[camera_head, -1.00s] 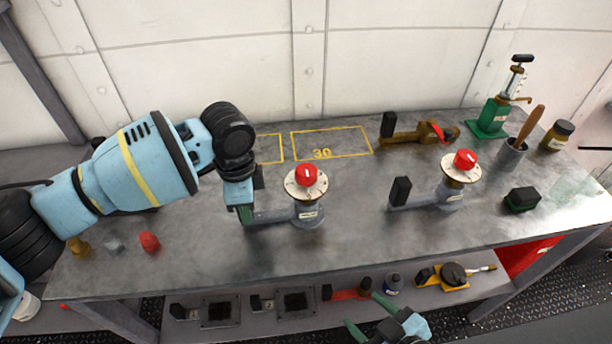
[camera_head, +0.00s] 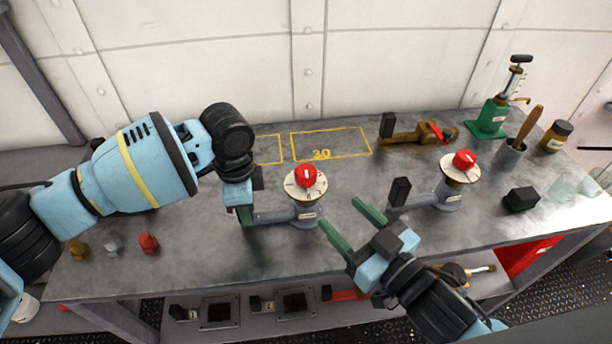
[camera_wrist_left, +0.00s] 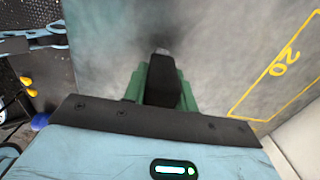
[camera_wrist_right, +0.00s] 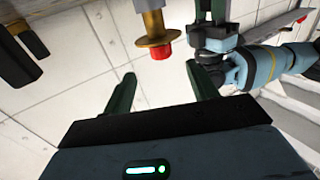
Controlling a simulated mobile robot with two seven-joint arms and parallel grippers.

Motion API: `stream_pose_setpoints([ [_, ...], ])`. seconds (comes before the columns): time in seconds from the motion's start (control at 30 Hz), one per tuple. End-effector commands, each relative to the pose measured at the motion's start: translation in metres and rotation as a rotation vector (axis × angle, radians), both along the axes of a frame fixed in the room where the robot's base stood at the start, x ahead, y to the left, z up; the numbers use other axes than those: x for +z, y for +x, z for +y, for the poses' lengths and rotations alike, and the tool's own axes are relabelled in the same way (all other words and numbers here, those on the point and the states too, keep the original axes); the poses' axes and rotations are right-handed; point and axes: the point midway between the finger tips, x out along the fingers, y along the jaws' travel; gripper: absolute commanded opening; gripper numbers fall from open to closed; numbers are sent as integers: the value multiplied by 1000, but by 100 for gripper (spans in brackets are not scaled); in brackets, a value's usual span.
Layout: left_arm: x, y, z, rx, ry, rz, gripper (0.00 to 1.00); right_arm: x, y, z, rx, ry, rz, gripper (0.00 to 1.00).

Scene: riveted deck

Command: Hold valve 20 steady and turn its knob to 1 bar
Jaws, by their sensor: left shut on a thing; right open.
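A valve with a red knob (camera_head: 306,176) on a pale round dial (camera_head: 305,193) stands upright on the bench, left of centre. Its small label is too small to read. My left gripper (camera_head: 243,211) is shut on the black grip (camera_wrist_left: 163,82) at the end of the valve's side arm (camera_head: 272,216). My right gripper (camera_head: 338,212) is open and empty, in front and to the right of the valve, apart from it. In the right wrist view the red knob (camera_wrist_right: 160,52) shows beyond the open fingers (camera_wrist_right: 160,72). The white mark on the knob points roughly away from me.
A similar red-knobbed valve (camera_head: 462,166) stands to the right, with its black grip (camera_head: 400,190) close to my right gripper. A yellow outline marked 30 (camera_head: 330,143) lies behind; one marked 20 (camera_wrist_left: 283,62) shows in the left wrist view. Small pieces (camera_head: 148,243) lie at left.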

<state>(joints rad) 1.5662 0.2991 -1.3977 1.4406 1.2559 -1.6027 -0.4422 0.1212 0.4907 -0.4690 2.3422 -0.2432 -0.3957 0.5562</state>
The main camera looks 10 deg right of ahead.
Motion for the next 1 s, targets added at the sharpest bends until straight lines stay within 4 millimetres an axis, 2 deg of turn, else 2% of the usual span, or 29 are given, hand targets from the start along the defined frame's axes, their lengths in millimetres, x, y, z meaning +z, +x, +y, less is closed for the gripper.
stream_pose_setpoints([
  [0.17, -1, 0, 0, 0, 1, 1, 0, 0, 2, 1, 0, 2, 0, 58],
  [0.33, -1, 0, 0, 0, 1, 1, 0, 0, 14, 7, -1, 2, -1, 58],
  [0.8, -1, 0, 0, 0, 1, 1, 0, 0, 80, 42, -1, 0, -1, 58],
  [1.0, -1, 0, 0, 0, 1, 1, 0, 0, 99, 53, -1, 1, 0, 58],
])
